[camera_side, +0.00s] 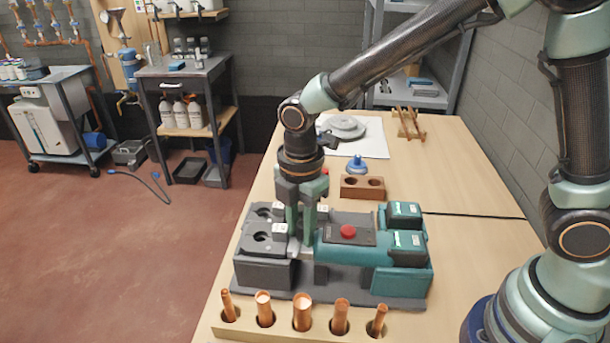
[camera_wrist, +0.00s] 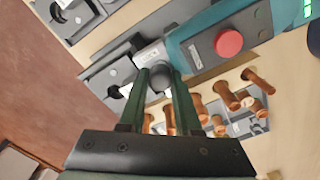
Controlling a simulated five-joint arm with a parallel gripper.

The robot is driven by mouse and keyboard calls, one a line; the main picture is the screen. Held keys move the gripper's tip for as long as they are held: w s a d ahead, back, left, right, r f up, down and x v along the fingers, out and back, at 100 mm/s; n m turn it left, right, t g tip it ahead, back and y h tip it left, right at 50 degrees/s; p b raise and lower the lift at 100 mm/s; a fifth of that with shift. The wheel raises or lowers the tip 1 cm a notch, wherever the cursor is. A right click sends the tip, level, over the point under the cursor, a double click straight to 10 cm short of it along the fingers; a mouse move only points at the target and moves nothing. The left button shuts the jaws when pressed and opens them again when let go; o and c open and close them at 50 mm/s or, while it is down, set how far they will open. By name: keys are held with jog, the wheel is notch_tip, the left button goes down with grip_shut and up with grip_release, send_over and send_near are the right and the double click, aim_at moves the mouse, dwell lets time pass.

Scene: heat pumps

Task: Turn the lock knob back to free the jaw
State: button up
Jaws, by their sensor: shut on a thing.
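My gripper (camera_side: 300,228) points down over the teal and grey pressing tool (camera_side: 350,245). In the wrist view its two green fingers (camera_wrist: 160,82) are shut on a small dark round knob (camera_wrist: 160,78), which looks like the lock knob, between the grey jaw end and the teal body. In the side view the fingers hide the knob, so its turn angle cannot be told. A red button (camera_side: 347,231) sits on top of the tool body, and it also shows in the wrist view (camera_wrist: 229,42). The grey jaw blocks (camera_side: 263,237) lie left of my fingers.
A wooden rack with several copper tubes (camera_side: 302,312) stands along the front of the tool. Behind it are a brown block with two holes (camera_side: 362,187) and a blue knob-like piece (camera_side: 356,165).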

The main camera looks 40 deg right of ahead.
jog(key=shift+d, duration=0.4)
